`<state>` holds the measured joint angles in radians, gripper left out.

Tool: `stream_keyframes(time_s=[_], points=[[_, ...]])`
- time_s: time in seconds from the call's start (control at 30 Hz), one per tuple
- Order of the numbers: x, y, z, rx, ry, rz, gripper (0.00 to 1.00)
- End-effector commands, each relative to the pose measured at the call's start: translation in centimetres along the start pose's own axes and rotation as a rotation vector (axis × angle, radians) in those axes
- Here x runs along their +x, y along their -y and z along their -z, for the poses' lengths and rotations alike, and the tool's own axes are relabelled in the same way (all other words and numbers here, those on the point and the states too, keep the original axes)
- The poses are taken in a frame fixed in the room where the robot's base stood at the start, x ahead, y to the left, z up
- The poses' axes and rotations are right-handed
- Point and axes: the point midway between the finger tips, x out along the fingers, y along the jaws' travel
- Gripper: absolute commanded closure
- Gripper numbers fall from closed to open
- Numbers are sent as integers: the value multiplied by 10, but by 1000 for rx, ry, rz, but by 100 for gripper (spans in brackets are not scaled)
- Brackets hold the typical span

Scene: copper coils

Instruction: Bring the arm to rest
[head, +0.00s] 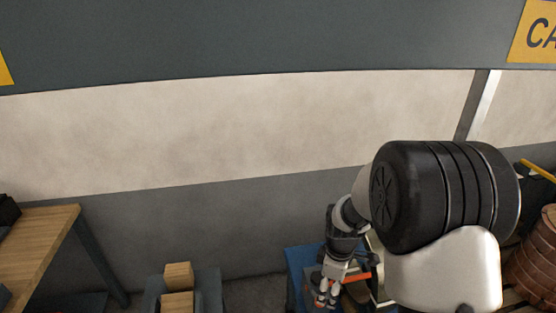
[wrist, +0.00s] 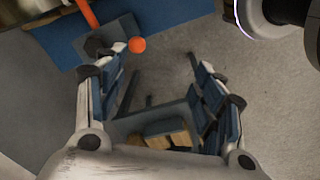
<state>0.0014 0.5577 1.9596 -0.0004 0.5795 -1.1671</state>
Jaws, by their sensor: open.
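My arm shows at the lower right of the head view, bent, with its large black joint facing me. My gripper (head: 327,298) hangs low with its fingers toward the floor. In the wrist view my gripper (wrist: 158,65) has its two blue-padded fingers spread apart, with nothing held between them. Its fingertips are partly cut off by the lower edge in the head view.
A blue surface (head: 296,262) stands beside the gripper. A container with wooden blocks (head: 178,275) is to its left. A wooden-topped table (head: 38,235) stands at far left, and copper coils (head: 535,258) at far right. A wall (head: 200,130) runs behind.

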Motion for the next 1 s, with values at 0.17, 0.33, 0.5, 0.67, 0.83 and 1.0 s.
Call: stream_keyframes(time_s=[0.17,0.33,0.5,0.67,0.83,1.0], points=[[-50,10,-4,122,-20,-41,37],[-110,33,-14,295,-54,-88,37],[-171,75,-33,524,-108,-139,37],[-212,122,-53,742,-173,-178,37],[-234,170,-73,956,-247,-204,37],[-240,201,-86,1099,-300,-213,37]])
